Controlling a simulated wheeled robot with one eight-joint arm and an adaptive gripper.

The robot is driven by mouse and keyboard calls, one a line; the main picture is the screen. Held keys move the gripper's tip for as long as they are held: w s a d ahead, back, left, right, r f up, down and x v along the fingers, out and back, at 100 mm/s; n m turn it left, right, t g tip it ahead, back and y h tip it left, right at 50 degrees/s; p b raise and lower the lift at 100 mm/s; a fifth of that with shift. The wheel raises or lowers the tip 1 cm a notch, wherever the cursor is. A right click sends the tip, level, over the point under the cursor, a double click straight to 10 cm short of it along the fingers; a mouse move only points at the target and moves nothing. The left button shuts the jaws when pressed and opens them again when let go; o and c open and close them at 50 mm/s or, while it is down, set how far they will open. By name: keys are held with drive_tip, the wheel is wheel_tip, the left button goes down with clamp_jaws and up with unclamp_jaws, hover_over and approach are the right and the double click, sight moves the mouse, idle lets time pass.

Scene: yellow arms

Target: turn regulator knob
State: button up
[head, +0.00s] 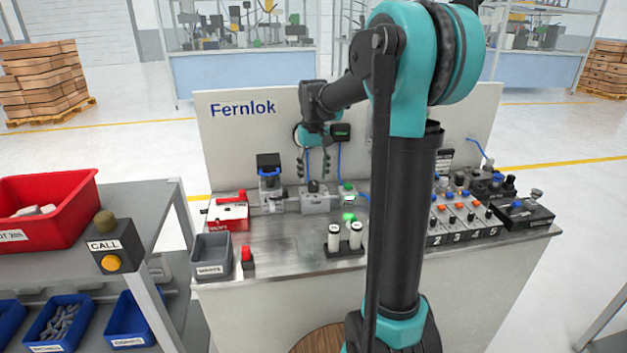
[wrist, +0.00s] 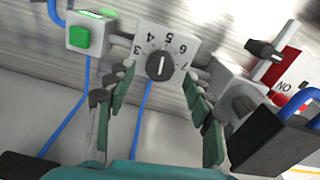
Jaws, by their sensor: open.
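The regulator knob (head: 313,186) is a small black knob on top of a grey block (head: 314,202) in the bench's row of fittings. In the wrist view the knob (wrist: 158,66) sits on a pale dial plate (wrist: 177,31) with printed numbers, 3 to 7 readable, and carries a white pointer line. My gripper (head: 314,177) points down just above the block, fingers spread. In the wrist view my gripper (wrist: 158,82) is open, with one finger on each side of the knob and visible gaps to it. Contact is not seen.
Left of the block stands a black-topped unit (head: 269,170) and a red box (head: 228,213). To its right is a unit with a green button (wrist: 80,39) and blue hose. In front are a rack of white cylinders (head: 345,240) and a grey bin (head: 211,255).

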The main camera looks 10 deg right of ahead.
sight(314, 182)
wheel_tip(314, 182, up, 9)
drive_tip(key=shift+r, duration=0.2)
idle(0.4)
